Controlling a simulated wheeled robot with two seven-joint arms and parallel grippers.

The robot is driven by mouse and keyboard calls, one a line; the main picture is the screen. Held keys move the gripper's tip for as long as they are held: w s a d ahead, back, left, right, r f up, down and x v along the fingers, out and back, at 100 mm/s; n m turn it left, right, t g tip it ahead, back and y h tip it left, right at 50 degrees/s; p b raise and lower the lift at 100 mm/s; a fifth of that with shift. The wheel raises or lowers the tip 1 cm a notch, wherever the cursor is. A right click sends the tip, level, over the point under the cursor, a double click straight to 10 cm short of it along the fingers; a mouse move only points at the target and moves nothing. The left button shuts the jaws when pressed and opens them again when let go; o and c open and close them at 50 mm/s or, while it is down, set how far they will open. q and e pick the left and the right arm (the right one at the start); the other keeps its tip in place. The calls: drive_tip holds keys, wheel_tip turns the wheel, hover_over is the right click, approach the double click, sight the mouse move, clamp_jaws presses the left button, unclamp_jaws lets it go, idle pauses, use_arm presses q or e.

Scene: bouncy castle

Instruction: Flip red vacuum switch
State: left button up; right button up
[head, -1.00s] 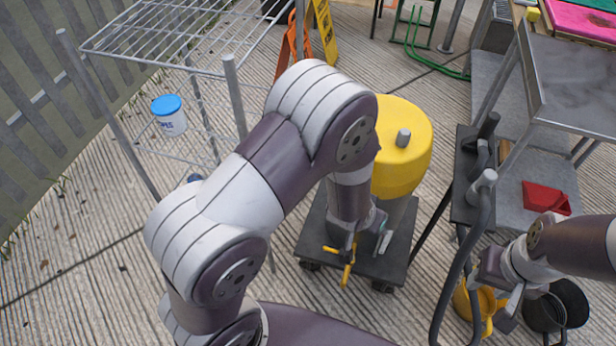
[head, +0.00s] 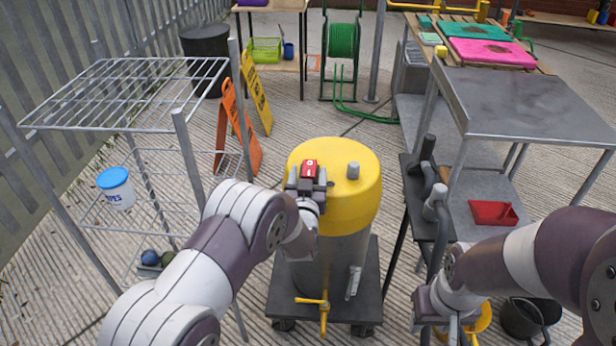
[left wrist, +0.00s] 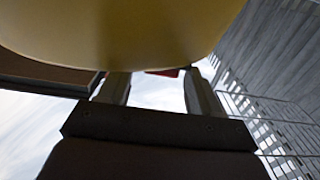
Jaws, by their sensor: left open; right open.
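The vacuum (head: 362,204) has a yellow domed top and a grey body on a dark wheeled base. Its red switch (head: 309,166) sits at the top's left side in the head view. My left gripper (head: 307,178) is open at the switch, one finger to each side; I cannot tell whether they touch it. In the left wrist view the yellow top (left wrist: 120,30) fills the upper part, and a bit of red (left wrist: 163,72) shows between the open fingers (left wrist: 158,90). My right gripper (head: 450,328) is low at the right, open, its fingertips partly hidden.
A wire rack (head: 130,95) with a blue-lidded tub (head: 117,190) stands left. A metal table (head: 530,105) and a dark stand (head: 425,205) are at the right. A yellow bucket (head: 480,318) and black bucket (head: 530,318) are below. Orange (head: 237,125) and yellow signs stand behind.

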use_arm(q)
drive_tip(key=shift+w, duration=0.4)
drive_tip(key=c, duration=1)
drive_tip(key=shift+r+p, duration=0.25)
drive_tip(key=shift+p, duration=0.1)
drive_tip(key=shift+o, duration=0.2)
drive_tip(key=g+p, duration=0.1)
drive_tip(key=p, duration=0.1)
drive_tip(key=r+g+p, duration=0.1)
drive_tip(key=p, duration=0.2)
drive_tip(key=g+p, duration=0.2)
drive_tip(key=p, duration=0.1)
drive_tip(key=shift+w+r, duration=0.25)
drive_tip(key=shift+w+f+g+p, duration=0.1)
drive_tip(key=shift+f+g+p, duration=0.25)
drive_tip(key=shift+g, duration=0.15)
drive_tip(key=shift+f, duration=0.1)
